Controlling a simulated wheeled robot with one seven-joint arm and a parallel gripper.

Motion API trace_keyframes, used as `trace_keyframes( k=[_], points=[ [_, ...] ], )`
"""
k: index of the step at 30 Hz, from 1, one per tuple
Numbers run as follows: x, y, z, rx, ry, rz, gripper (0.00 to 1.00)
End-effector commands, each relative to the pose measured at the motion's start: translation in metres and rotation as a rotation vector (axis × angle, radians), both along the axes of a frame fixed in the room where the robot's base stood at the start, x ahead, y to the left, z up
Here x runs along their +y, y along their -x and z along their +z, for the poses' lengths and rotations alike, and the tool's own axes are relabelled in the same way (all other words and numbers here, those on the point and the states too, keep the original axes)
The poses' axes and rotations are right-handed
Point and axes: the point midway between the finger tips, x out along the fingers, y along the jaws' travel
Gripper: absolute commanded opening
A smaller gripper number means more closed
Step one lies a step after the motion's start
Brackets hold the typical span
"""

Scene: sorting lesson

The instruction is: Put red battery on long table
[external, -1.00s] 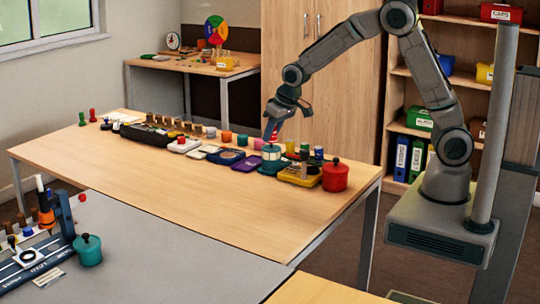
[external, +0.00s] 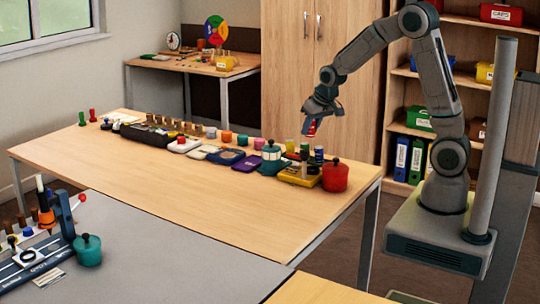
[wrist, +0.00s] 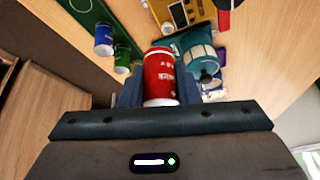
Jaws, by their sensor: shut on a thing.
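My gripper (external: 311,122) is shut on the red battery (external: 312,129) and holds it in the air above the far right part of the long table (external: 170,185). In the wrist view the red battery (wrist: 160,75), with white lettering, sits between the two fingers of my gripper (wrist: 159,88). The table's wooden top also shows in the wrist view (wrist: 115,18), below the battery. The battery's far end is hidden by its own body in the wrist view.
A row of objects lines the table's far side. A teal lidded pot (external: 271,160), a yellow device (external: 299,176) and a red pot (external: 335,177) stand near its right end. The near half is clear. A grey table (external: 180,245) stands in front.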

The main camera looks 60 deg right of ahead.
Motion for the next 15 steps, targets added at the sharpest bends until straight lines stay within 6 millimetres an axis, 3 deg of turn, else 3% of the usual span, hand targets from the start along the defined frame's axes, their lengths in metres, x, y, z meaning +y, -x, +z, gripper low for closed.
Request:
trace_keyframes(
  k=[1, 6, 15],
  points=[
    [-0.016, 0.004, -0.016, -0.008, 0.005, -0.017, 0.00],
    [-0.055, 0.020, -0.037, -0.023, 0.029, -0.045, 0.00],
    [-0.098, 0.042, -0.056, -0.038, 0.066, -0.076, 0.00]
  ],
)
